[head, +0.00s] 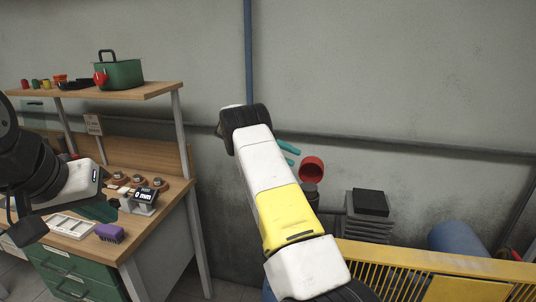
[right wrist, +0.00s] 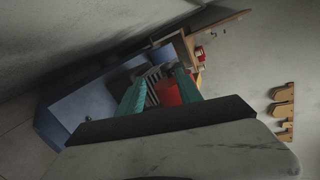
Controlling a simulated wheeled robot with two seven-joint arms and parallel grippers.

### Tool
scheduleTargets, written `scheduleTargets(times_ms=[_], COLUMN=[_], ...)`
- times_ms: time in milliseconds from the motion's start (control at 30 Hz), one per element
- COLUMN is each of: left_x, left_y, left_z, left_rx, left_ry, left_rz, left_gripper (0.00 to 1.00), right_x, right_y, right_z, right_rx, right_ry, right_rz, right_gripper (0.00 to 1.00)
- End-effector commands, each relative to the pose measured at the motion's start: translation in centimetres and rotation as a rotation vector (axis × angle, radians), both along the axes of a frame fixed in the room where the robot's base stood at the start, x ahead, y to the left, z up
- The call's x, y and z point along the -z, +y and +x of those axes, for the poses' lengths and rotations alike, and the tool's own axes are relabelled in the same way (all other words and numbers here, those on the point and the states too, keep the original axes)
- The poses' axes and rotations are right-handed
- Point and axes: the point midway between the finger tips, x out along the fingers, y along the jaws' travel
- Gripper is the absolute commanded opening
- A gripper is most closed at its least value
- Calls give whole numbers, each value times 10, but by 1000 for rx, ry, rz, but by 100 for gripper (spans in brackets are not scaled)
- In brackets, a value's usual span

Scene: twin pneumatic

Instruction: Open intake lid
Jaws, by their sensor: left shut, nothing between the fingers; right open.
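A red round cap (head: 312,168), which looks like the intake lid, is tilted with a dark hollow side showing. It sits above a dark cylinder (head: 310,188); I cannot see how they join. My right gripper (head: 288,153) is open, its teal fingers just left of the red cap. In the right wrist view, a red part (right wrist: 167,92) shows between the fingertips (right wrist: 160,88); contact cannot be told. My right arm hides much of the machine below. My left gripper (head: 97,208) is shut and empty, over the workbench at left.
The workbench (head: 160,210) carries a gauge reading 0 mm (head: 143,197), a white tray (head: 70,226) and a purple brush (head: 109,233). A yellow slatted guard (head: 440,265) and a blue tank (head: 460,238) stand at lower right. A finned block (head: 370,218) is right of the cap.

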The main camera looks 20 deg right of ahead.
Motion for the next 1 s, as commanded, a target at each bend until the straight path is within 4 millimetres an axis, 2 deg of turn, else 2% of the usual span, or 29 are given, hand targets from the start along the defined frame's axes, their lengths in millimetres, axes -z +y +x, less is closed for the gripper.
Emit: scheduleTargets(times_ms=[333,833,1000], left_x=[0,0,0], left_y=[0,0,0], left_z=[0,0,0], left_rx=[0,0,0], left_ry=[0,0,0], left_rz=[0,0,0], left_gripper=[0,0,0], right_x=[-8,-9,-15], right_y=[18,19,24], right_z=[10,10,5], right_rx=[0,1,3], right_ry=[1,0,0], right_rz=[-1,0,1], right_gripper=[42,42,42])
